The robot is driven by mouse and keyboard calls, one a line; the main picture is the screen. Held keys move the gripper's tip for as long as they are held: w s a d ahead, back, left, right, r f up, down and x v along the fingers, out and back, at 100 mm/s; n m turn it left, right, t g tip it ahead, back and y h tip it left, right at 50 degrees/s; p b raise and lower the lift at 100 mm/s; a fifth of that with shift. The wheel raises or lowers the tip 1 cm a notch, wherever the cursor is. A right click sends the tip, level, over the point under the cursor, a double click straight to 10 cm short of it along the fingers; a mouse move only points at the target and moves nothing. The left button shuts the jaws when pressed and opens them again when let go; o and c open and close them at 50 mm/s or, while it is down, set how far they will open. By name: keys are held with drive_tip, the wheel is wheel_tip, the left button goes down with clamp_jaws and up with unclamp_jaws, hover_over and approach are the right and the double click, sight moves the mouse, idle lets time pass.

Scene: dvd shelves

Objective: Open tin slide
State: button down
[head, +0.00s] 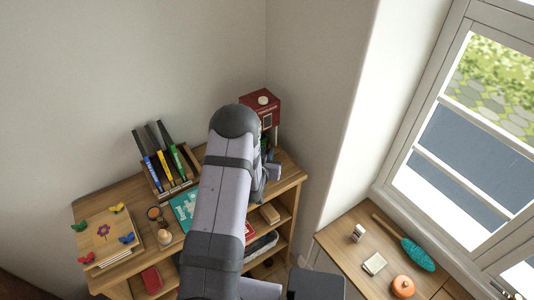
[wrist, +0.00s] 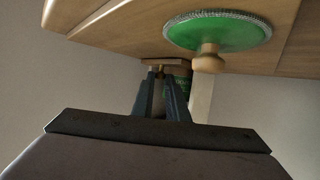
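My gripper (wrist: 159,72) shows in the wrist view with its two dark fingers close together at the tips. A small tan knob-like piece (wrist: 160,69) shows between or just behind the tips. I cannot tell whether the fingers touch it. A green container with pale markings (wrist: 178,88), possibly the tin, stands just behind the right finger and is partly hidden. A thin brown piece (wrist: 165,62) lies across beyond the fingertips. In the head view my arm covers the gripper and most of this spot.
The head view shows a red box (head: 258,114) at the shelf's back corner, a rack of DVDs (head: 166,168) and a table (head: 343,237) at right.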

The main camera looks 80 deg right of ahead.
drive_tip(key=s+a+b, duration=0.2)
drive_tip(key=s+a, duration=0.5)
drive_tip(key=shift+s+f, duration=0.1)
drive_tip(key=shift+s, duration=0.05)
drive_tip(key=shift+s+a+b, duration=0.3)
drive_tip(key=shift+a+b, duration=0.05)
drive_tip(key=shift+a, duration=0.1)
drive_tip(key=c, duration=1.8)
unclamp_jaws()
drive_tip(key=shift+o, duration=0.2)
drive_tip(key=shift+a, duration=0.1)
